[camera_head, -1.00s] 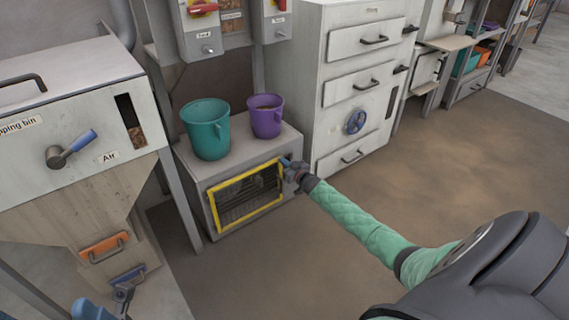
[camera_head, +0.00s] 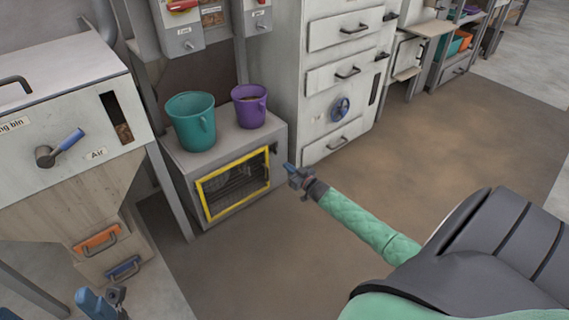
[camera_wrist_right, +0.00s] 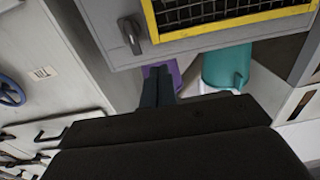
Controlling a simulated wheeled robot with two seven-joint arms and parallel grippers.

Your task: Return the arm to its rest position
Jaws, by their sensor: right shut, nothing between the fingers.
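My right gripper (camera_head: 290,168) is shut and empty, held in the air just right of the grey cabinet with the yellow-framed grille (camera_head: 235,184). There is a gap between its fingertips and the cabinet. In the right wrist view its dark fingers (camera_wrist_right: 158,87) are together, with the yellow frame (camera_wrist_right: 152,24) beyond them. My left arm (camera_head: 98,303) shows at the bottom left edge of the head view; whether its gripper is open or shut cannot be made out.
A teal bucket (camera_head: 191,122) and a purple bucket (camera_head: 249,106) stand on the grey cabinet. A bin with a blue-handled lever (camera_head: 62,148) is at left, a drawer cabinet (camera_head: 318,73) behind. The brown floor (camera_head: 420,130) at right is clear.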

